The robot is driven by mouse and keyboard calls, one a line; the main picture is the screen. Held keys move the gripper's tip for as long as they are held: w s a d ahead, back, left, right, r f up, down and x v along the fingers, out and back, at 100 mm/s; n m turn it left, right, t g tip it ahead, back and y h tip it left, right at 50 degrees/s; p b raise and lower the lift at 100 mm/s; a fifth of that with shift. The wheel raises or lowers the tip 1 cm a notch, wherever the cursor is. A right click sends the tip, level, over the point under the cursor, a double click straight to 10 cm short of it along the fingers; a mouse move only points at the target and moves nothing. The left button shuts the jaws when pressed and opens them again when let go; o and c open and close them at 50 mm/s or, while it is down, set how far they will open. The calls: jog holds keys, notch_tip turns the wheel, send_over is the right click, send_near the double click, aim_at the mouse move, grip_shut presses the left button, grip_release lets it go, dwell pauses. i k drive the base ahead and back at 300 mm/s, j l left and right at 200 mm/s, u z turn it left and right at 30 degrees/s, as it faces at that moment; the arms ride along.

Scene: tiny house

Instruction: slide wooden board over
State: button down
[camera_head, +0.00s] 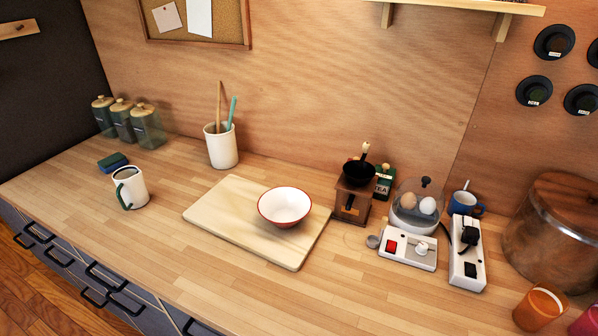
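The wooden board (225,212) is a pale rectangular board lying flat near the middle of the wooden counter (100,220). A small bowl (285,205), white inside with a red outside, stands upright on the board's right half. My gripper is not in view, and no part of my arm shows near the board.
Left of the board are a white mug (129,187), a sponge (112,162) and a white utensil crock (221,148). Right of it stand a coffee grinder (352,198), an egg cooker (412,212) and a power strip (467,262). The counter in front is clear.

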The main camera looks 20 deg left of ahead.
aim_at(229, 211)
jog(key=j+u, duration=0.2)
jog(key=j, duration=0.2)
jog(key=i+j+u, duration=0.1)
jog(key=j+u, duration=0.15)
jog(key=j, duration=0.15)
jog(key=i+j+u, duration=0.2)
jog(key=j, duration=0.15)
jog(key=k+j+u, duration=0.2)
jog(key=j, duration=0.15)
jog(key=j+u, duration=0.2)
jog(key=j, duration=0.15)
jog(key=l+z, duration=0.25)
jog(key=z, duration=0.25)
jog(key=i+l, duration=0.1)
jog(key=l, duration=0.4)
jog(key=i+u, duration=0.05)
